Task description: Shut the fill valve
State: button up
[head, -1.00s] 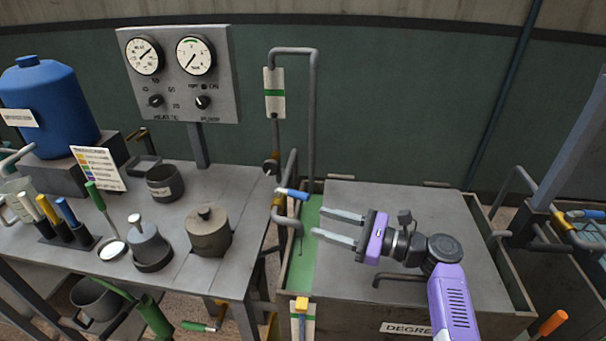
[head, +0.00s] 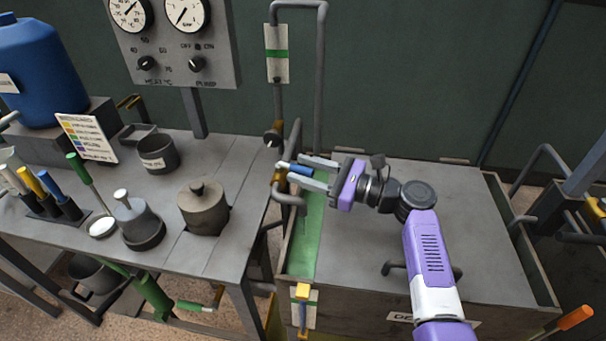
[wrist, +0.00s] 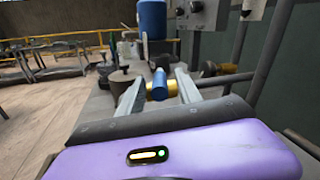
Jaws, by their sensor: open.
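A valve with a blue lever handle (head: 300,170) and a brass body (head: 279,178) sits on the grey pipe at the left end of the tank. The handle sticks out to the right, about level. No readable label marks it as the fill valve. My gripper (head: 294,168) is open, with one finger on each side of the blue handle. In the wrist view the blue handle (wrist: 159,86) shows between the two fingers, with brass just behind it. I cannot tell whether the fingers touch it.
The tank (head: 541,280) has a grey lid with bar handles beneath my arm; a green strip shows at its left. The bench (head: 180,262) at left holds pots, tools and a blue drum (head: 38,75). Pipes rise close behind the handle.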

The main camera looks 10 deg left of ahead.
jog(key=shift+a, duration=0.25)
grip_shut()
jog(key=shift+d, duration=0.1)
dwell(1.2)
